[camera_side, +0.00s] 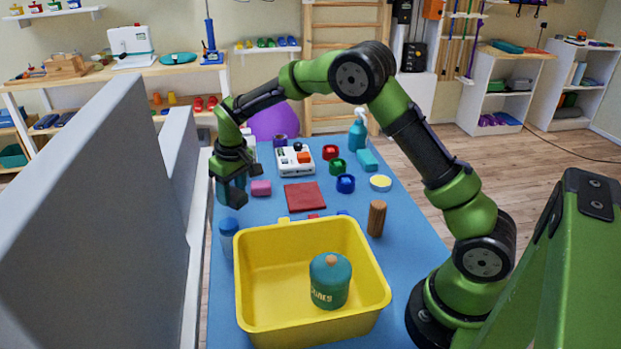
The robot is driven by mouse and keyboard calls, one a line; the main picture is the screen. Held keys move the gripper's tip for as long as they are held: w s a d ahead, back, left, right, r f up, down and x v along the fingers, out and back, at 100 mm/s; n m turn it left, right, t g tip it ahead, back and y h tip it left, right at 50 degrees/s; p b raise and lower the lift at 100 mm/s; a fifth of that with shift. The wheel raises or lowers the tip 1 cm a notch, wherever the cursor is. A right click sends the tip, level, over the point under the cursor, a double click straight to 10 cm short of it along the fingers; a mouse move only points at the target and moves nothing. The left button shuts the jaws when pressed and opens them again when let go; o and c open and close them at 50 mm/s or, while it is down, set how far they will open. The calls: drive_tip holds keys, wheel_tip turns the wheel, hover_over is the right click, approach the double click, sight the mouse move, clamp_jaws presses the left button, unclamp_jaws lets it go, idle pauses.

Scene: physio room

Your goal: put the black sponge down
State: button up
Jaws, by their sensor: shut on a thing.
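My gripper (233,184) hangs over the far left part of the blue table (400,222), above and behind the yellow bin. I cannot make out a black sponge as a separate thing. The held thing seems to be above the table, but its height is hard to judge.
A yellow bin (285,238) holds a teal lidded jar (330,281). A blue-capped bottle (228,228) stands left of it, a wooden cylinder (377,218) right. A red mat (305,196) and pink block (261,188) lie behind. A grey partition (100,200) borders the left.

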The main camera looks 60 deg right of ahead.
drive_tip(key=shift+f, duration=3.25)
drive_tip(key=o, duration=1)
drive_tip(key=shift+f, duration=0.15)
